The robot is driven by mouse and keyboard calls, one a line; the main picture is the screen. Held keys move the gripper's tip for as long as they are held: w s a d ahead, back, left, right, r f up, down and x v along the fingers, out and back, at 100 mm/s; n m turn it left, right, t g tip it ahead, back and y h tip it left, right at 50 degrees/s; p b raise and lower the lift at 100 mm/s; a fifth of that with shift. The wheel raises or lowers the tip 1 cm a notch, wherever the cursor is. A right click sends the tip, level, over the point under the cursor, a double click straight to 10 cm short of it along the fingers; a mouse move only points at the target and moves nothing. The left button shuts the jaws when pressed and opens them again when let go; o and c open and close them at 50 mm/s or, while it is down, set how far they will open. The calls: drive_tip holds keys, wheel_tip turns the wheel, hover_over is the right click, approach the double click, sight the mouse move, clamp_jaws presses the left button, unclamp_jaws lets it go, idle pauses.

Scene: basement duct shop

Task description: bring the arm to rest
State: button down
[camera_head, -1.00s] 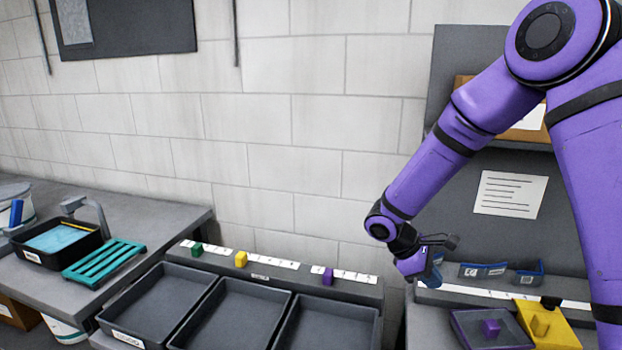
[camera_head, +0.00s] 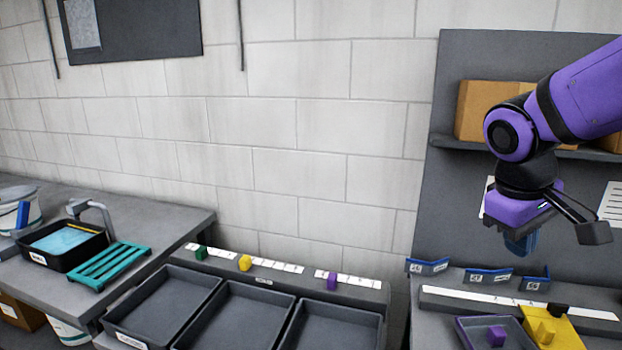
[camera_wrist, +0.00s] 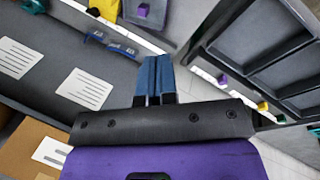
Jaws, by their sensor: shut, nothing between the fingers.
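My purple arm reaches in from the right in the head view. My gripper (camera_head: 520,243) hangs in front of the grey back panel, above the right bench, with its blue fingers pointing down. In the wrist view the two blue fingers of my gripper (camera_wrist: 153,75) lie side by side, closed together with nothing between them. The gripper is apart from the bench and everything on it.
Below my gripper are blue holders (camera_head: 489,276), a purple block (camera_head: 496,336) in a dark tray, and a yellow tray (camera_head: 566,336). A shelf with cardboard boxes (camera_head: 487,108) is behind my arm. Grey bins (camera_head: 236,318) stand left. Air before the wall is free.

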drive_tip(key=s+r+m+t+y, duration=0.3)
drive_tip(key=s+r+t, duration=0.1)
drive_tip(key=s, duration=0.6)
drive_tip(key=shift+a+r+m, duration=0.25)
drive_tip(key=shift+r+m, duration=0.15)
drive_tip(key=shift+r, duration=0.05)
